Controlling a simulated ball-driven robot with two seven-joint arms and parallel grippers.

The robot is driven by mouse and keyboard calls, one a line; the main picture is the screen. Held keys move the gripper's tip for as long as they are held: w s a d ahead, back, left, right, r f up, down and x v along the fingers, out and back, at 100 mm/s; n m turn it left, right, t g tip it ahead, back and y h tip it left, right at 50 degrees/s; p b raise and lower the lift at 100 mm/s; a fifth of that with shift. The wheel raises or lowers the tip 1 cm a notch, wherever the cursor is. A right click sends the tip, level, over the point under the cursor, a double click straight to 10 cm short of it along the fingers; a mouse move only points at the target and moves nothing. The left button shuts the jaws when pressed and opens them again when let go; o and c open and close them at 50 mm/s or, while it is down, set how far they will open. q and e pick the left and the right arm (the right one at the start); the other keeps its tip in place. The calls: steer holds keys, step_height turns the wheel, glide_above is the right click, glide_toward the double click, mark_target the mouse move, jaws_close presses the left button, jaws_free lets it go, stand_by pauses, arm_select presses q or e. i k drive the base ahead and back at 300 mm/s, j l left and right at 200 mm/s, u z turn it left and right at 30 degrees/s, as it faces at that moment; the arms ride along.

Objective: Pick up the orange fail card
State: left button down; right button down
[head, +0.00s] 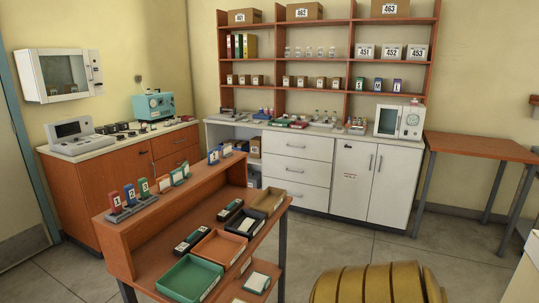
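I cannot make out a card that reads as an orange fail card; lettering on the small cards is too small to read. A white card with a dark teal edge (257,283) lies at the front of the brown table. Another pale item at the bottom edge of the picture is cut off, and I cannot tell what it is. An orange tray (218,247) sits on the table between a green tray (189,279) and a black tray (245,223). Neither gripper is in view.
The brown table's raised shelf (190,190) holds numbered blue, red and green blocks (130,194) and small upright cards (178,176). A tan tray (268,201) is at the far end. White cabinets (345,182) line the back wall. Open floor (340,240) lies right of the table.

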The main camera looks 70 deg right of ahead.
mark_target(163, 185)
steer(key=l+z, duration=0.15)
steer(key=l, duration=0.4)
steer(key=l+z, duration=0.15)
steer(key=l, duration=0.35)
steer(key=i+l+z, duration=0.15)
steer(key=l, duration=0.35)
steer(key=i+l+z, duration=0.15)
steer(key=l, duration=0.8)
steer(key=i+l, duration=0.15)
steer(key=l, duration=0.25)
